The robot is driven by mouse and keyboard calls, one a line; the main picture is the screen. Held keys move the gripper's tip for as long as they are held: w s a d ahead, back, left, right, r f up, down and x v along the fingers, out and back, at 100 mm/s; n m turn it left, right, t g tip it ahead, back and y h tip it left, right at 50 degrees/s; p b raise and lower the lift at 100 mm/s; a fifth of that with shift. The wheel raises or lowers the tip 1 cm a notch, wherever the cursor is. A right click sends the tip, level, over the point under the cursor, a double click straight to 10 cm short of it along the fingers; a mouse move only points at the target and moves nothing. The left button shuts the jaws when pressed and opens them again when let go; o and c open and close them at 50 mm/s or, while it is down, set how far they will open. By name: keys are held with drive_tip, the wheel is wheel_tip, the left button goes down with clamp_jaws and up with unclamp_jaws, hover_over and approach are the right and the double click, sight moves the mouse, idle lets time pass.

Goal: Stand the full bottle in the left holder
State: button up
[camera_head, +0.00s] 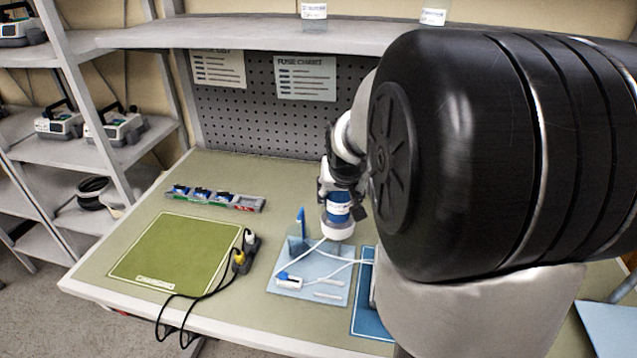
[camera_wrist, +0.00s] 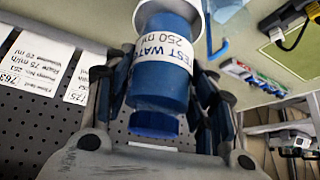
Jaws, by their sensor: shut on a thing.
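My gripper (camera_head: 343,187) is shut around a blue bottle with a white end (camera_head: 338,230) in the head view, held over the back right of a light blue mat (camera_head: 315,290). The wrist view shows the bottle (camera_wrist: 165,92) between the fingers, with a white label reading "TEST WATER 250 ml". Its white end points away from my palm. A clear piece with an upright blue part (camera_head: 300,222) stands at the mat's back edge, left of the bottle. I cannot tell whether it is a holder. The bottle's support below, if any, is unclear.
A small white device with tubing (camera_head: 289,281) lies on the light blue mat. A pegboard (camera_head: 255,120) and shelf (camera_head: 240,37) stand behind.

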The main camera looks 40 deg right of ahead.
drive_tip(key=shift+f+b, duration=1.4)
drive_tip(key=shift+f, duration=0.25)
idle(0.4)
drive_tip(key=o, duration=1.3)
drive_tip(key=shift+o, duration=0.7)
drive_tip(key=shift+o, duration=1.4)
drive_tip(key=shift+r+p, duration=2.7)
drive_tip(key=shift+r, duration=0.85)
